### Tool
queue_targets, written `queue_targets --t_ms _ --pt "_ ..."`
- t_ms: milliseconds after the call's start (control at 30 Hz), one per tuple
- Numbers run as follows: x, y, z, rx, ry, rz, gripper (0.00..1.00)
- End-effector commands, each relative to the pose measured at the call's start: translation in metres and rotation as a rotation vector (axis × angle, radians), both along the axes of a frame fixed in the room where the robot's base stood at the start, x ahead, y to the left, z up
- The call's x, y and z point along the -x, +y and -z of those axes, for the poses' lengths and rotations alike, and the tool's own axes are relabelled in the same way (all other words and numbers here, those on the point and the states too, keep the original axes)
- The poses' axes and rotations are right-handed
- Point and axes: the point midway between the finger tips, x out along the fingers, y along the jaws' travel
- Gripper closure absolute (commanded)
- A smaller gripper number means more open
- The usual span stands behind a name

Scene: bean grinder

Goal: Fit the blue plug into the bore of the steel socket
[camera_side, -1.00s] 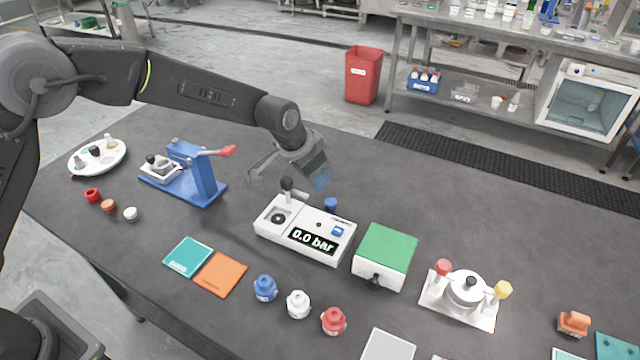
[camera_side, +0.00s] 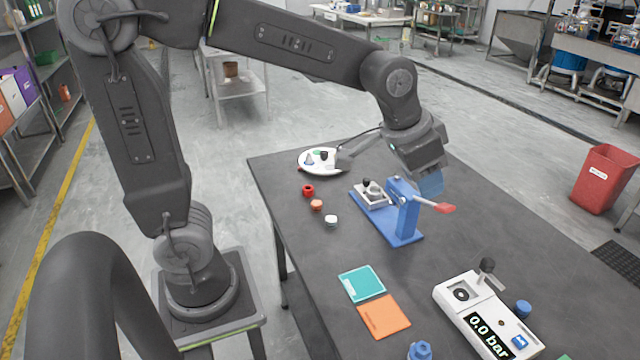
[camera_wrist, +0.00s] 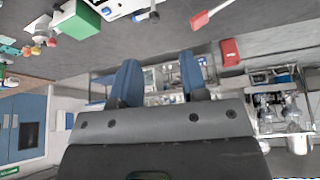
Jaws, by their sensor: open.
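A small blue cylinder (camera_side: 523,308) stands beside the white gauge box. A blue knobbed piece (camera_side: 420,350) is cut by the lower edge. I cannot tell which is the blue plug. A steel block with a dark knob (camera_side: 373,193) sits on the blue lever press (camera_side: 405,210); no socket bore can be made out for certain. My gripper (camera_side: 430,183) hangs above the table near the press's red lever, apart from both blue pieces. In the wrist view my gripper (camera_wrist: 160,80) has its two blue fingers spread with nothing between them.
The gauge box (camera_side: 490,318) reads 0.0 bar and has an upright black-knobbed lever. A white plate (camera_side: 338,171) with small parts lies at the far end. Red, orange and white caps (camera_side: 316,205) and teal and orange pads (camera_side: 383,316) lie at the near side.

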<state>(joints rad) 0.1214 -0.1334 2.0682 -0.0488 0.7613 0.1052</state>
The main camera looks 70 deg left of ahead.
Motion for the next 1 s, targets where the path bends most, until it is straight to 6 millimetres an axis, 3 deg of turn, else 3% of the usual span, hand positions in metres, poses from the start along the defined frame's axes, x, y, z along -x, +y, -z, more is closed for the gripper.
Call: queue_targets --t_ms 33,200,400,467,667,1000 --pt "0.024 0.010 -0.008 0.001 -0.014 -0.027 0.59" --pt "0.093 0.034 -0.010 0.004 -0.031 -0.113 0.59" --pt "0.144 0.047 0.002 0.004 -0.043 -0.181 0.59" --pt "0.151 0.049 0.006 0.005 -0.043 -0.190 0.58" --pt "0.157 0.050 0.009 0.004 -0.043 -0.201 0.39" --pt "0.155 0.050 0.007 0.004 -0.042 -0.199 0.39"
